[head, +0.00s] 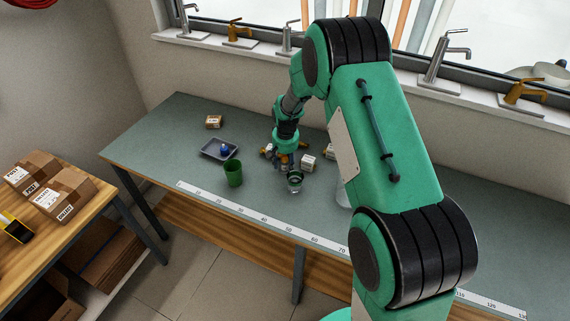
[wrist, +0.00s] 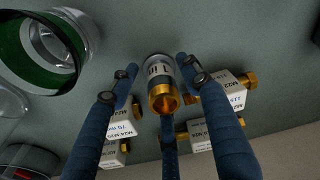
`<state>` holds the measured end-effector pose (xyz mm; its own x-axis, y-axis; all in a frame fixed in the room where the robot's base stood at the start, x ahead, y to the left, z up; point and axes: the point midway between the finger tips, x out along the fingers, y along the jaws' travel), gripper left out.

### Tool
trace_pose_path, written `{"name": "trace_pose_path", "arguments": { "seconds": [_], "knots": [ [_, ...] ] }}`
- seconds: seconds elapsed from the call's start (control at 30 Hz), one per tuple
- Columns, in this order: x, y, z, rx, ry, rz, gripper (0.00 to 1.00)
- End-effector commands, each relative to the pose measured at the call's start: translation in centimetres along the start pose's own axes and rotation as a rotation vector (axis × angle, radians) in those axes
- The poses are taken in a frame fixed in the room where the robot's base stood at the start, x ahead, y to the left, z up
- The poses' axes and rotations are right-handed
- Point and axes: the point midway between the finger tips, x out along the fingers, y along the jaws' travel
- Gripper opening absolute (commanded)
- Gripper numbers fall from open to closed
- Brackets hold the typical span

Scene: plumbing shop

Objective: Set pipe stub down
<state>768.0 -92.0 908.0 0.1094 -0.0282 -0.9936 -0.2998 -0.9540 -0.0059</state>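A narrow gap shows at the left fingertip, while the right one overlaps or nearly touches the stub; contact is unclear. In the head view my gripper (head: 290,168) is low over the grey-green bench (head: 245,125), and the stub cannot be made out there. Whether the stub rests on the bench is unclear.
Several white labelled blocks with brass ends, one at right (wrist: 226,93), crowd around the gripper. A clear glass with green (wrist: 45,50) is close at left. A green cup (head: 233,174) and grey tray (head: 219,149) stand farther left. A ruler strip (head: 250,213) lines the front edge.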

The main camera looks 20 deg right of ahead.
Motion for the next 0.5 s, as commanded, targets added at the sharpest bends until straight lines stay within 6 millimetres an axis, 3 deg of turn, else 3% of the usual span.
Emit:
{"name": "trace_pose_path", "arguments": {
  "seconds": [0.27,0.5],
  "knots": [
    [-0.2,0.0,0.0,0.000,0.000,0.000,0.47],
    [-1.8,0.0,-0.1,0.000,0.002,0.000,0.47]
  ]
}}
